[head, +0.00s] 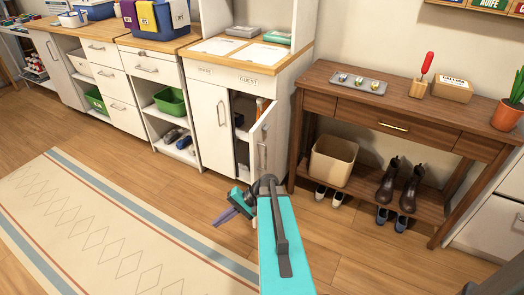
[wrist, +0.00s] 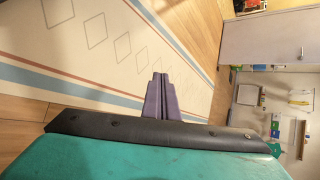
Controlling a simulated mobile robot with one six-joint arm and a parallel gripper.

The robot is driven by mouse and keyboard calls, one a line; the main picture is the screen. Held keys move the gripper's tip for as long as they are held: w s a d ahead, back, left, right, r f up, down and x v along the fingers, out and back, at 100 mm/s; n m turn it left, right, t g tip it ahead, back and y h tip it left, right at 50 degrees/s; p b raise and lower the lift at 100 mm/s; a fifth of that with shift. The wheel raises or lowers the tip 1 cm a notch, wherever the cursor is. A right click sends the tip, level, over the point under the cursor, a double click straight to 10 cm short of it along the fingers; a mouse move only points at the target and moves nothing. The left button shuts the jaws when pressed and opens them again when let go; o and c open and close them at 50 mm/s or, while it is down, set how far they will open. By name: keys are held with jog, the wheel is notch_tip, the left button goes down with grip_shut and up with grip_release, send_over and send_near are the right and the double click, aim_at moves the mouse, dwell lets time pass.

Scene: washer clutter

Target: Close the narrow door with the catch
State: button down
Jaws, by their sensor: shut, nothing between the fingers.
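A narrow white door (head: 263,142) with a grey handle hangs open on the right side of the white cabinet (head: 251,79). It swings out towards the room and shows part of the dark inside. The catch cannot be made out. My gripper (head: 218,219) is low over the floor, in front and to the left of the open door, apart from it. Its purple fingers are together and empty in the wrist view (wrist: 160,77), pointing over the rug and away from the door. The door does not show clearly in the wrist view.
The cabinet's left door (head: 211,120) is shut. A dark wooden console table (head: 400,123) with a bin (head: 333,160) and shoes on its lower shelf stands close on the right. A patterned rug (head: 90,235) covers the left floor. Open floor lies before the cabinet.

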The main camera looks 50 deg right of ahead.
jog(key=d+r+m+t+b, duration=0.1)
jog(key=d+r+t+b, duration=0.2)
jog(key=d, duration=0.6)
jog(key=m+t+h+b, duration=0.25)
jog(key=t+b, duration=0.35)
jog(key=t, duration=0.3)
send_near(254, 141)
jog(key=v, duration=0.8)
jog(key=shift+a+r+h+p, duration=0.15)
jog(key=shift+r+h+p, duration=0.15)
jog(key=shift+r, duration=0.1)
jog(key=shift+w, duration=0.2)
jog(key=b+x, duration=0.1)
jog(key=x, duration=0.3)
jog(key=b+x, duration=0.1)
jog(key=x, duration=0.4)
jog(key=b+x, duration=0.1)
jog(key=x, duration=0.3)
jog(key=shift+w+a+f, duration=0.2)
jog(key=shift+w+f, duration=0.1)
jog(key=shift+w, duration=0.05)
